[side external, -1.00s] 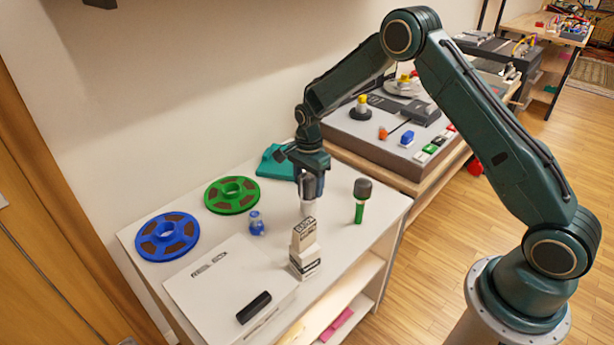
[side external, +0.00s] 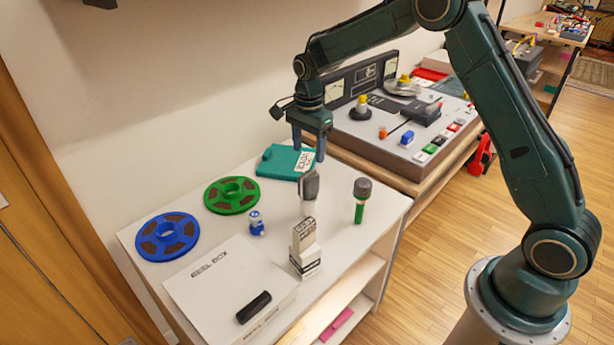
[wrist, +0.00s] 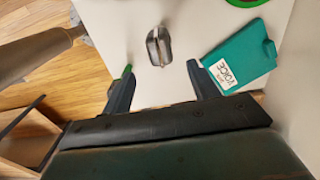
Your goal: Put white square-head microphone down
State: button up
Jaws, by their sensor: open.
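The white square-head microphone (side external: 307,205), with a flat grey head and a white handle, stands upright on the white shelf top (side external: 340,240). It also shows from above in the wrist view (wrist: 158,45), ahead of and between my fingers. My gripper (side external: 308,155) is open and empty above the microphone, clear of its head. Its two fingers also show in the wrist view (wrist: 160,68), spread apart with nothing between the tips.
A green microphone (side external: 360,205) stands to the right, and a small labelled box stack (side external: 304,255) stands in front. A teal VOICE box (side external: 283,165), a green reel (side external: 213,195), a blue reel (side external: 142,243), a blue-white bottle (side external: 257,225) and a reel box (side external: 205,295) surround it.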

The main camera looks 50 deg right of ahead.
jog(key=shift+r, duration=0.55)
jog(key=s+a+r+n+t, duration=0.25)
jog(key=s+r+n, duration=0.55)
jog(key=s+r, duration=0.75)
jog(key=s+n+t, duration=0.1)
jog(key=s+n, duration=0.4)
jog(key=s, duration=0.4)
jog(key=s+a+r+n+t, duration=0.1)
jog(key=s+n, duration=0.4)
jog(key=s, duration=0.5)
jog(key=shift+a+r+t, duration=0.25)
jog(key=shift+t, duration=0.3)
